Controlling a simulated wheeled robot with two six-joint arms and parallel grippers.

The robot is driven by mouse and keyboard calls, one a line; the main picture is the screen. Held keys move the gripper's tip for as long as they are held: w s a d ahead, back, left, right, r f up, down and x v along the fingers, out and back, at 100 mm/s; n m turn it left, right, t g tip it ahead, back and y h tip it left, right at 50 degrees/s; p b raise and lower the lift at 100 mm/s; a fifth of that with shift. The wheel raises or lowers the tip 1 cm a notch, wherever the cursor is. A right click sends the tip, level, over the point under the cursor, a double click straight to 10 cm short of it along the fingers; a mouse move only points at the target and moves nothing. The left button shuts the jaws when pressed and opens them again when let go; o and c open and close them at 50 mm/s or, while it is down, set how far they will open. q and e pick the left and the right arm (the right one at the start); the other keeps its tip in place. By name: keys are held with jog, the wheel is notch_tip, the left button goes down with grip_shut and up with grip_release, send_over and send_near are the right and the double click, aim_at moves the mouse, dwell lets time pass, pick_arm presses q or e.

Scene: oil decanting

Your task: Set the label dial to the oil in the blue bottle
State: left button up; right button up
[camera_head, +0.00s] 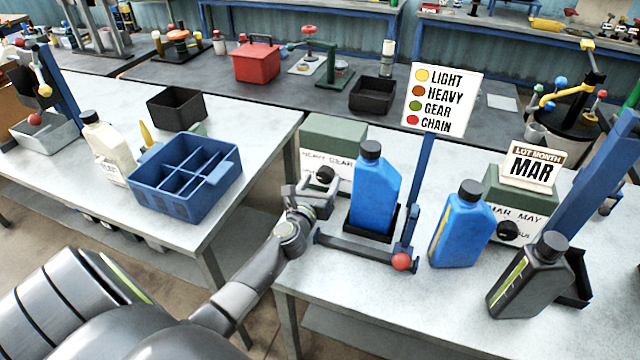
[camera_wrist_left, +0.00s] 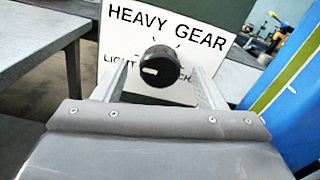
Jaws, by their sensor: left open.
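The label dial is a black round knob (camera_head: 325,175) on the white face of a green box (camera_head: 333,130). In the left wrist view, the knob (camera_wrist_left: 160,66) has a white mark toward the left. Printed words are HEAVY, GEAR, LIGHT and a partly hidden one at lower right. My left gripper (camera_head: 312,193) is open in front of it, a finger on either side, gaps showing. A blue bottle (camera_head: 374,195) stands upright in a black holder right of it; a blue surface with a yellow-green stripe shows in the left wrist view (camera_wrist_left: 292,120). My right gripper is not in view.
A sign (camera_head: 441,100) lists yellow LIGHT, brown HEAVY, green GEAR, red CHAIN. Another blue bottle (camera_head: 463,230) with a yellow stripe, a dark bottle (camera_head: 530,280) and a MAR dial box (camera_head: 515,205) stand at right. A blue divided crate (camera_head: 185,200) is at left.

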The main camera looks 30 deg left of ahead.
pick_arm(q)
jog(key=c, duration=1)
